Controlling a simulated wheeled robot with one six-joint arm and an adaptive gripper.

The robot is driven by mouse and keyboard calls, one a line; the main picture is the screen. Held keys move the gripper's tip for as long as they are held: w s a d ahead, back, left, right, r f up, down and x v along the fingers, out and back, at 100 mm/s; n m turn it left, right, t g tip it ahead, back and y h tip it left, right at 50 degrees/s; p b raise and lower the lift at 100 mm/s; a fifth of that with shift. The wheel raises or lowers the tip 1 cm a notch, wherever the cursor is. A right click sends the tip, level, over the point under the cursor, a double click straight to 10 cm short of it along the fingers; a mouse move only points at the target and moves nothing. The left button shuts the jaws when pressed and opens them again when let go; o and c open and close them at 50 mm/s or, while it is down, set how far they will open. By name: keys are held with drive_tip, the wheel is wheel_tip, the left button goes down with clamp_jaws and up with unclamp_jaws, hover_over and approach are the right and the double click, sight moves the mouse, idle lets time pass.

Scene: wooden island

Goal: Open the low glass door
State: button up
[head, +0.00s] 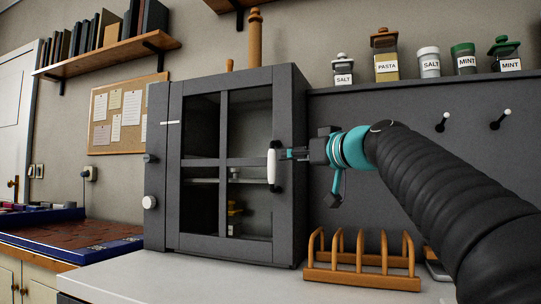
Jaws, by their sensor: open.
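The low glass door (226,240) is the grey framed front of a cabinet on the counter, with dark glass panes. It looks shut. Its white handle (271,167) stands upright at the door's right edge. My gripper (285,154) reaches in from the right, with its fingertips at or very near the handle. The jaws are open, and I cannot tell whether they touch or surround the handle. Behind the panes, a shelf and a few small items show dimly.
A wooden rack (362,272) stands on the white counter (215,285) below my arm. Labelled jars (387,67) line a ledge at upper right, above wall hooks (501,120). A blue-edged board (85,257) lies at left. The counter in front of the door is clear.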

sight(275, 157)
drive_tip(key=p+x, duration=0.2)
drive_tip(key=x, duration=0.7)
drive_tip(key=shift+w+a+p, duration=0.15)
drive_tip(key=shift+w+p, duration=0.05)
drive_tip(key=shift+p, duration=0.15)
clamp_jaws()
